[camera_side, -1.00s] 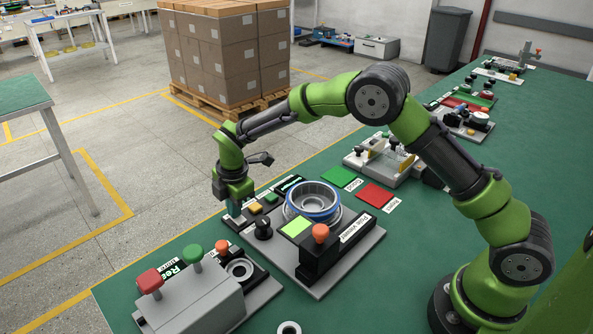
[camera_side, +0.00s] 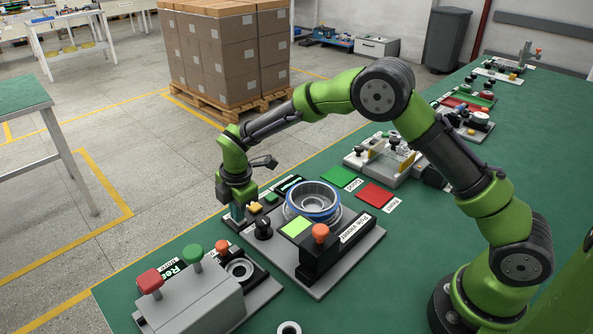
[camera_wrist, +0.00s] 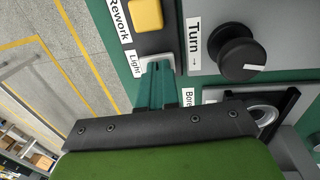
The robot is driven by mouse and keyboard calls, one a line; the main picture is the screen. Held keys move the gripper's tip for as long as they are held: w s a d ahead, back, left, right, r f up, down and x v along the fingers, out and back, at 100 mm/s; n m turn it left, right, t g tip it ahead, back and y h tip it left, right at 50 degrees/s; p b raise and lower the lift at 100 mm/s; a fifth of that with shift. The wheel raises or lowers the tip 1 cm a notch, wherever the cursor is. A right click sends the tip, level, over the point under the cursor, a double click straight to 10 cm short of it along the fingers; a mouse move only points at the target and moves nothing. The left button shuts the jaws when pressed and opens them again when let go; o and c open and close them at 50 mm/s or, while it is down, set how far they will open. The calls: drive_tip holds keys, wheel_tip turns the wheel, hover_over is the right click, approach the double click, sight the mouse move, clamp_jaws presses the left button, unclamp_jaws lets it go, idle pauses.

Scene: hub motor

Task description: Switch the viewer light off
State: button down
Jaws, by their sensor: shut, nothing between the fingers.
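The "Light" label (camera_wrist: 134,64) lies on the panel in the wrist view. Beside it is a pale switch piece (camera_wrist: 150,57), mostly hidden by my fingertips. My gripper (camera_wrist: 158,68) is shut and empty, its tips at this switch; I cannot tell whether they touch it. In the side view my gripper (camera_side: 238,218) points down at the front left edge of the grey station plate (camera_side: 318,290).
A black "Turn" knob (camera_wrist: 240,55) is right of my fingers, and a yellow "Rework" button (camera_wrist: 146,15) lies beyond them. A metal ring part (camera_side: 313,200) stands behind. A grey box with red and green buttons (camera_side: 190,300) is in front.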

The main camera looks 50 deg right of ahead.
drive_tip(key=shift+s, duration=0.15)
wheel_tip(320, 180, up, 14)
drive_tip(key=s, duration=0.1)
drive_tip(key=shift+s, duration=0.4)
idle(0.3)
drive_tip(key=shift+w+d+r, duration=0.1)
drive_tip(key=shift+w+r, duration=0.05)
drive_tip(key=shift+w, duration=0.55)
drive_tip(key=f, duration=0.4)
drive_tip(key=w+f, duration=0.1)
drive_tip(key=f, duration=0.7)
drive_tip(key=shift+w+f, duration=0.25)
drive_tip(key=shift+w, duration=0.1)
drive_tip(key=shift+w+f, duration=0.15)
drive_tip(key=shift+f, duration=0.55)
